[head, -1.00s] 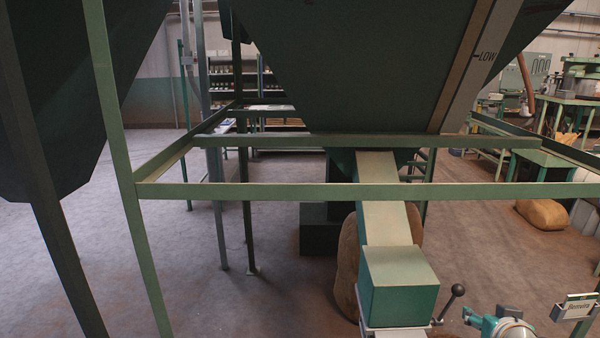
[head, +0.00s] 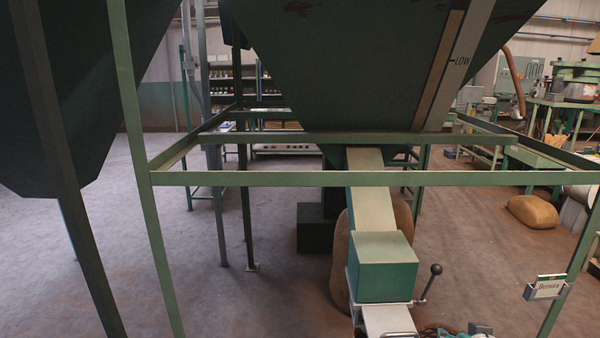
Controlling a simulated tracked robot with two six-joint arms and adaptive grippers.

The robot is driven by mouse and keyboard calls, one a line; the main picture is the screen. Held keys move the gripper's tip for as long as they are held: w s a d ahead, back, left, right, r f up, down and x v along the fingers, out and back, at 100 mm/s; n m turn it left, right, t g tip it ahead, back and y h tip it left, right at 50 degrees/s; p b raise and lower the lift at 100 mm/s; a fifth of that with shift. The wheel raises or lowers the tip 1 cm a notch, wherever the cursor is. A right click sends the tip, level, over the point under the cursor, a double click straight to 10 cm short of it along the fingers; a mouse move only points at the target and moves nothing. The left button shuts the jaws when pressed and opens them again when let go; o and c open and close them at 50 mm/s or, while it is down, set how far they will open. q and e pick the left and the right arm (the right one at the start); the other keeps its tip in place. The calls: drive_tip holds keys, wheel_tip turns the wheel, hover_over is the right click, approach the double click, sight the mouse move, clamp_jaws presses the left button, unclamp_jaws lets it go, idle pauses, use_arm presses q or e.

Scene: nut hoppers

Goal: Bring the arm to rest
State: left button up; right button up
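Neither of my grippers can be made out in the head view. A teal and grey piece, probably part of my own arm, just shows at the bottom edge, right of the chute. It is cut off by the frame, so its pose cannot be told. The large dark green hopper (head: 340,70) hangs above the green frame (head: 400,179). Its chute (head: 371,200) slopes down to a green box-shaped outlet (head: 384,268). A lever with a black knob (head: 436,269) stands at the outlet's right side.
A second dark hopper (head: 60,110) is at the left. A label holder reading "Benvira" (head: 549,288) is on the right post. A brown sack (head: 342,265) stands behind the chute, and another sack (head: 533,211) lies at the right. The floor at left is open.

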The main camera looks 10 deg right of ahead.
drive_tip(key=s+a+f+n+g+y, duration=0.2)
drive_tip(key=s+a+f, duration=0.1)
drive_tip(key=a+f, duration=0.55)
drive_tip(key=s+a+f+n+g+y, duration=0.1)
drive_tip(key=s+a+f+g+y, duration=0.1)
drive_tip(key=a+f, duration=0.65)
use_arm(q)
drive_tip(key=shift+s, duration=0.1)
use_arm(e)
drive_tip(key=s+a+f+g+y, duration=0.1)
drive_tip(key=s+a+f+g, duration=0.1)
drive_tip(key=s+a+f, duration=0.3)
drive_tip(key=s+a+f+m+g+y, duration=0.1)
drive_tip(key=s+a+f, duration=0.4)
drive_tip(key=s, duration=0.6)
wheel_tip(320, 180, down, 3)
drive_tip(key=shift+s+a+r+g+y, duration=0.15)
drive_tip(key=shift+s+a+g+y, duration=0.35)
drive_tip(key=shift+g, duration=0.7)
drive_tip(key=shift+w+d, duration=0.1)
use_arm(q)
drive_tip(key=shift+c, duration=0.3)
use_arm(e)
drive_tip(key=shift+c, duration=0.3)
